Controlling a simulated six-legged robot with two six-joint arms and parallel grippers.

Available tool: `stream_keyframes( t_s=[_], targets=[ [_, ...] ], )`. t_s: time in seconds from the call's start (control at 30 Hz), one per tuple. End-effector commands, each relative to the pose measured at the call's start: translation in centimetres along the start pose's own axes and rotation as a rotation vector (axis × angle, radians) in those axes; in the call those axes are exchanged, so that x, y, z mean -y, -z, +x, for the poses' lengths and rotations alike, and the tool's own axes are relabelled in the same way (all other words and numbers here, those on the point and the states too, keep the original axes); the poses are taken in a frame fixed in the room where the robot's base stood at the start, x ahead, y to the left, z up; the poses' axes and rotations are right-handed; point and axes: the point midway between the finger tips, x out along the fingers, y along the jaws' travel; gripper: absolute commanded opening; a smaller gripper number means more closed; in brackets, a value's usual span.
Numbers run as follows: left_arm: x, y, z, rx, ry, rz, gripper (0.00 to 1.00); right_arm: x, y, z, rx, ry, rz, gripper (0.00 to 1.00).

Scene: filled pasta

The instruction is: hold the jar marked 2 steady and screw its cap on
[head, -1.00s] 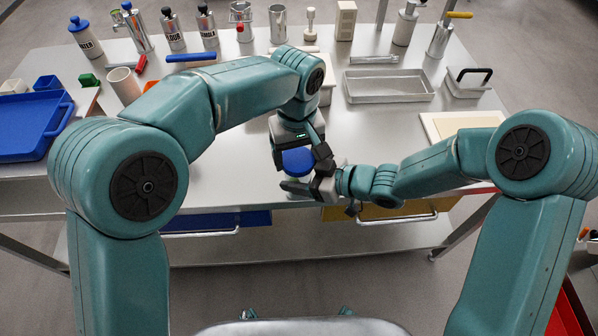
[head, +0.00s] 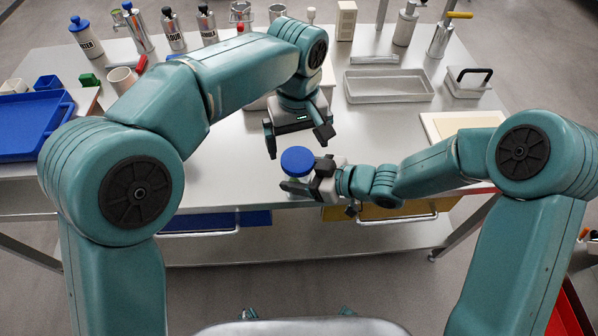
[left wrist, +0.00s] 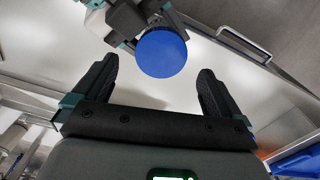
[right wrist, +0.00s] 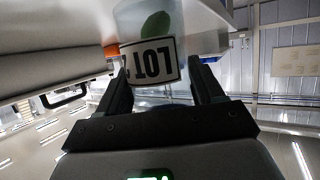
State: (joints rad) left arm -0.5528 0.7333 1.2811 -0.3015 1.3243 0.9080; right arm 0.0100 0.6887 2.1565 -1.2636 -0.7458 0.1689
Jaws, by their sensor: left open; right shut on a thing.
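The jar (right wrist: 185,22) is pale and translucent, with a green leaf mark and an upside-down label reading LOT; its number cannot be read. My right gripper (head: 306,178) is shut around the jar's side at the table's front edge. The blue cap (head: 302,160) sits on top of the jar; it also shows as a round blue disc in the left wrist view (left wrist: 162,54). How tightly it is seated cannot be told. My left gripper (head: 298,143) is open and empty, just behind and above the cap, apart from it.
A blue tray (head: 60,138) lies at the left and a grey metal tray (head: 388,98) at the back right. Bottles and canisters line the back. The table left of the jar is clear.

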Motion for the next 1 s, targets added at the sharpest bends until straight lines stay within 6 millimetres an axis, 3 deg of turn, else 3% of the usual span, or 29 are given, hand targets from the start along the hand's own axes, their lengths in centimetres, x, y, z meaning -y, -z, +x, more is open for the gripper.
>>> stream_keyframes(
  t_s=[0.17,0.23,0.4,0.5,0.77,1.0],
  targets=[
    [0.1,0.0,0.0,0.0,0.001,0.0,0.99,-0.1,0.1,0.0,-0.001,-0.002,0.0,0.0],
    [0.0,0.1,-0.2,-0.001,0.001,-0.009,0.84,-0.1,0.1,0.0,-0.001,-0.002,0.0,0.0],
    [-0.1,0.1,-2.9,-0.003,0.001,-0.139,0.84,-0.1,0.1,0.0,-0.001,-0.002,0.0,0.0],
    [0.0,0.1,-3.5,-0.001,0.004,-0.175,0.84,-0.1,0.1,0.0,-0.001,-0.002,0.0,0.0],
    [0.1,0.1,-3.3,0.0,0.005,-0.176,0.84,-0.1,0.1,-0.1,-0.001,-0.002,0.0,0.0],
    [0.2,0.0,-0.6,0.002,0.009,-0.176,0.84,-0.1,0.1,-0.1,-0.001,-0.002,0.0,0.0]
  ],
)
